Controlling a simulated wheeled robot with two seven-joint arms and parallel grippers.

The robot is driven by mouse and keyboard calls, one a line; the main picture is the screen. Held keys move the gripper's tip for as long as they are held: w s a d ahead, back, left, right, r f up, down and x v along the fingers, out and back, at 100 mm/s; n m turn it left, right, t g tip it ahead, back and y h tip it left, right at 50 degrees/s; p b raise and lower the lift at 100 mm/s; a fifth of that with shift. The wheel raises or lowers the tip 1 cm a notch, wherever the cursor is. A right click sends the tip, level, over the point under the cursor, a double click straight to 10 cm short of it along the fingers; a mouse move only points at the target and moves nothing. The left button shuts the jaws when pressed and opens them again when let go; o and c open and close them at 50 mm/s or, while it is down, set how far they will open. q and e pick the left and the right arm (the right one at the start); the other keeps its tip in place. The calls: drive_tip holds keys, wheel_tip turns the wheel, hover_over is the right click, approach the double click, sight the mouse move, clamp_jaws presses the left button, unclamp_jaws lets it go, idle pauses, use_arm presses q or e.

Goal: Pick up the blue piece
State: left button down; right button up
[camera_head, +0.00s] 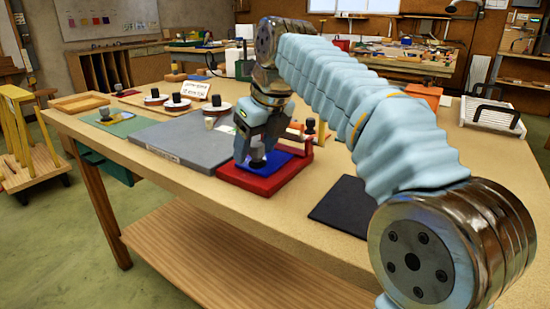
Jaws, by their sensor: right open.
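The blue piece (285,168) lies flat in a red tray-like fixture (262,187) on the workbench, partly hidden by my right gripper. My right gripper (257,158) points down over the left part of the blue piece. It is open, with a dark round knob showing at its fingertips. I cannot tell whether the fingers touch the knob. My left gripper is not in view.
A grey slab (185,142) lies left of the red fixture. A dark mat (345,205) lies to the right, with bare bench between. Several dark-knobbed pieces and a small sign (195,90) stand behind. A white rack (492,117) is at the far right.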

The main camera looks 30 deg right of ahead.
drive_tip(key=c, duration=1)
drive_tip(key=shift+c, duration=0.2)
drive_tip(key=shift+d+r, duration=0.1)
drive_tip(key=shift+r, duration=1.6)
drive_tip(key=shift+s+b, duration=0.75)
drive_tip(key=shift+s, duration=0.25)
drive_tip(key=s+b, duration=0.1)
drive_tip(key=s, duration=0.1)
drive_tip(key=s+b, duration=0.2)
drive_tip(key=s, duration=0.1)
drive_tip(key=s+d+b, duration=0.1)
drive_tip(key=s, duration=0.1)
drive_tip(key=shift+s+f, duration=0.2)
drive_tip(key=shift+f, duration=0.05)
drive_tip(key=s, duration=0.2)
drive_tip(key=s+b, duration=0.1)
drive_tip(key=s, duration=0.2)
drive_tip(key=s+d, duration=0.1)
drive_tip(key=s, duration=0.2)
drive_tip(key=shift+s+d+r+b, duration=0.1)
drive_tip(key=shift+s+r+b, duration=0.15)
drive_tip(key=shift+r+b, duration=0.1)
